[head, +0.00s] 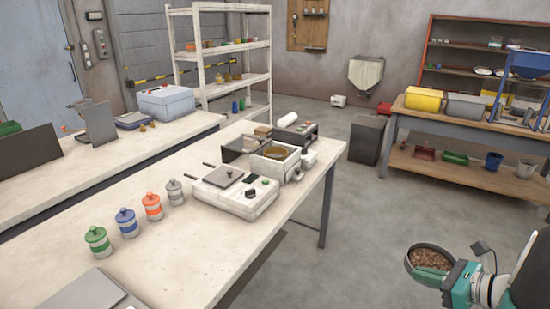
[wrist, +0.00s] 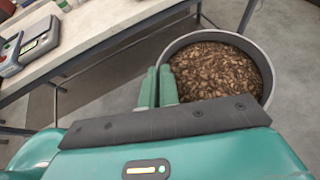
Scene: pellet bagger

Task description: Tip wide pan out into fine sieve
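The wide pan (head: 412,261) is a round grey pan full of brown flakes or pellets. It is at the lower right of the head view, out over the floor and away from the tables. It also fills the upper right of the wrist view (wrist: 208,36). My gripper (head: 447,272) is shut on the pan's near side; its two green fingers (wrist: 157,86) are close together at the rim. The pan looks about level. A round tan-rimmed piece (head: 276,153) sits in a pale box on the long table; I cannot tell whether it is the fine sieve.
The long pale table (head: 150,262) holds a white scale (head: 236,192), several lidded jars and a dark tray. A workbench (head: 470,125) with yellow and grey bins and a blue frame stands at the back right. A dark bin (head: 368,140) stands between them. The floor around the pan is clear.

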